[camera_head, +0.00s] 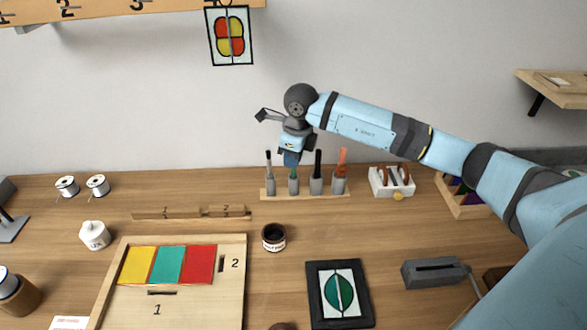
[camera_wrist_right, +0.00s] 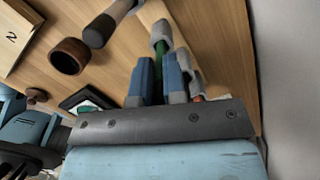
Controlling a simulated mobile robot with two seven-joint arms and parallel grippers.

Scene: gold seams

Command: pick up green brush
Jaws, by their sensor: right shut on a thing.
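The green brush (camera_head: 294,173) stands upright in a grey cup (camera_head: 293,186) of the wooden brush rack (camera_head: 305,194) at the back of the table. My right gripper (camera_head: 292,159) is above it, pointing down, with its blue fingers shut on the upper part of the handle. In the right wrist view the green handle (camera_wrist_right: 164,62) runs between the two fingers (camera_wrist_right: 159,76), and its far end goes into a grey cup (camera_wrist_right: 161,34). The brush's lower end is hidden in the cup. My left gripper is not in view.
Beside the green brush stand a dark brush (camera_head: 268,160), a black brush (camera_head: 318,164) and an orange brush (camera_head: 342,160), close to the fingers. A white tool holder (camera_head: 391,182) is to the right. A dark jar (camera_head: 274,238) is in front. The wall is close behind.

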